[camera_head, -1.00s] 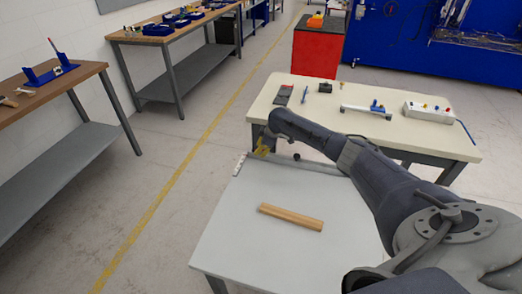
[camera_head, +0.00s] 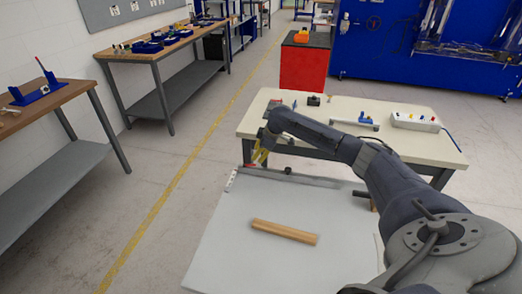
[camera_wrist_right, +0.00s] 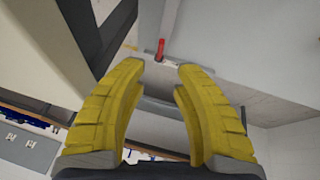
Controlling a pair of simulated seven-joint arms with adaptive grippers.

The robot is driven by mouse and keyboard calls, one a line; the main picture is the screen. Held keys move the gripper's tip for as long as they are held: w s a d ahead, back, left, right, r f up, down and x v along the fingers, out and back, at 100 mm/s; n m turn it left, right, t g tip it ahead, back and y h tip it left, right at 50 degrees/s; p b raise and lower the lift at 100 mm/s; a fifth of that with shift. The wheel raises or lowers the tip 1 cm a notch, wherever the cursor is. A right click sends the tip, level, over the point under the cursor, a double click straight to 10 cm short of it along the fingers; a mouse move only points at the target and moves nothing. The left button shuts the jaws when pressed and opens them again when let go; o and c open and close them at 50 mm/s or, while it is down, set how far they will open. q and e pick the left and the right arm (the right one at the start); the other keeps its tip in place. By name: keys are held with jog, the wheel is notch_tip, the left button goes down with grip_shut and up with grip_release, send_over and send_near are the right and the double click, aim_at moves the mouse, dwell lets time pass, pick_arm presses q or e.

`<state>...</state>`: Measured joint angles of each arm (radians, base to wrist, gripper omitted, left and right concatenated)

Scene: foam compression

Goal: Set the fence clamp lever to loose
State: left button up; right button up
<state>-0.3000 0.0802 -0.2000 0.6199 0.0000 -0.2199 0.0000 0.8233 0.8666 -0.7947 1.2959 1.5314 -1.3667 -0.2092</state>
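The clamp lever (camera_wrist_right: 160,48) is a small red handle on a pale mount, beyond the gap between my right fingertips in the right wrist view. It looks apart from the fingers. In the head view, a tiny red spot near the grey table's back left corner may be this lever, but it is too small to tell. My right gripper (camera_head: 261,153) hangs over that corner. In the right wrist view its yellow fingers (camera_wrist_right: 162,70) are spread with nothing between them. A grey bar (camera_head: 310,179), likely the fence, runs along the table's back edge, partly behind my arm. My left gripper is out of view.
A wooden strip (camera_head: 284,232) lies on the grey table (camera_head: 225,245). A cream table (camera_head: 350,106) behind holds a white box with buttons (camera_head: 415,122) and small fixtures. My right arm spans the table's right side. The table's left part is clear.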

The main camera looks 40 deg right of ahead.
jog(key=shift+v, duration=1.5)
jog(key=shift+a, duration=0.1)
